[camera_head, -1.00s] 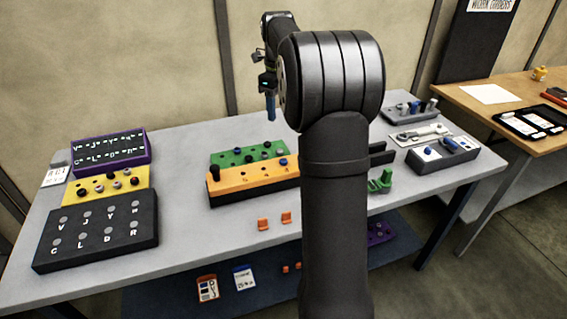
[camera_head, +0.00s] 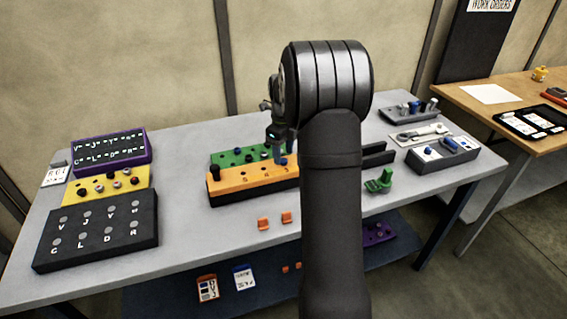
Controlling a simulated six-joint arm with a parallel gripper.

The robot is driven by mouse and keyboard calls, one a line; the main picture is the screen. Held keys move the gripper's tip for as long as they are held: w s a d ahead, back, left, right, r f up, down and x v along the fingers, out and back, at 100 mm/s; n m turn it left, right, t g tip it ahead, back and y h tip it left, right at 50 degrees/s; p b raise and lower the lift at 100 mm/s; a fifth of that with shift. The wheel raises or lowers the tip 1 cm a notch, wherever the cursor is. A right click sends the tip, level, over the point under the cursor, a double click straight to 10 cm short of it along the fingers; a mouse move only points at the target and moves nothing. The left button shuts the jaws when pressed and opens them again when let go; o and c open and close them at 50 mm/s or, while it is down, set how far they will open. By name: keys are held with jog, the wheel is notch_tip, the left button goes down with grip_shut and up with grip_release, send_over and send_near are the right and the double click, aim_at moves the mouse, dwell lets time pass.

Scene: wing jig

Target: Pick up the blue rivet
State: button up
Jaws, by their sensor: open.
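A blue rivet (camera_head: 283,162) stands in the orange block (camera_head: 240,183), near its right end. My gripper (camera_head: 281,152) is open, pointing down, directly above or around the rivet's head. The view is too small to tell whether the fingers touch it. My own arm hides the right end of the orange block.
A green block (camera_head: 225,158) with several dark pegs stands right behind the orange block. Two orange clips (camera_head: 263,223) lie in front. Black, yellow and purple panels (camera_head: 98,240) fill the table's left.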

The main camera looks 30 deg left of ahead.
aim_at(284, 159)
jog(key=shift+f, duration=1.15)
jog(key=c, duration=1)
jog(key=shift+c, duration=0.2)
notch_tip(284, 159, up, 10)
